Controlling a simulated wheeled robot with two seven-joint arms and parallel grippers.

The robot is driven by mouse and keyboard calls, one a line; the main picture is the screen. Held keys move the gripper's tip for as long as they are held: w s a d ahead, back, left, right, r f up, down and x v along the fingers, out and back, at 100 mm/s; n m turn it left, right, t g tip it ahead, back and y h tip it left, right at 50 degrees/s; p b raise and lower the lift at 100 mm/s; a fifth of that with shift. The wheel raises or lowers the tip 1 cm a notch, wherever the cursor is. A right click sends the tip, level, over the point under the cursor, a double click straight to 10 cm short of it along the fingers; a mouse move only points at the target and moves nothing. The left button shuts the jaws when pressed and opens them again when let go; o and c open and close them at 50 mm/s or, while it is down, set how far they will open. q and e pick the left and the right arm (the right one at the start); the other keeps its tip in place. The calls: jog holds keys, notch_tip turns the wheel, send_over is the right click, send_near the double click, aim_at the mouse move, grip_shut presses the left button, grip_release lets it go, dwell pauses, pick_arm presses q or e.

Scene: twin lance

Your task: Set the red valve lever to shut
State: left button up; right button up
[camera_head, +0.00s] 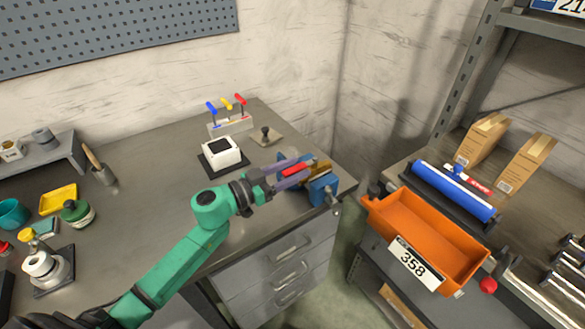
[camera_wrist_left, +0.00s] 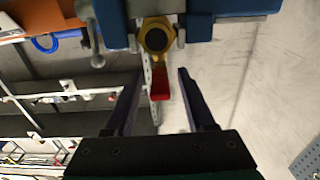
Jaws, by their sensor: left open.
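A brass-yellow valve (camera_head: 320,167) is held in a blue vise (camera_head: 322,190) at the right front corner of the workbench. Its red lever (camera_head: 293,171) points left toward my left gripper. My left gripper (camera_head: 304,167) is open, with a finger on either side of the lever. In the left wrist view the valve (camera_wrist_left: 155,38) shows between the blue vise jaws (camera_wrist_left: 222,28). The red lever (camera_wrist_left: 160,84) lies between the open fingers (camera_wrist_left: 159,70), with gaps on both sides. I cannot tell the lever's exact angle. My right gripper is not in view.
A stand with blue, yellow and red levers (camera_head: 231,126) is at the back of the bench. A white box (camera_head: 221,152) stands left of the gripper. An orange bin (camera_head: 425,235) is right of the vise, across a gap. The bench middle (camera_head: 150,170) is clear.

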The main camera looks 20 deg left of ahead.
pick_arm(q)
grip_shut()
dwell(1.4)
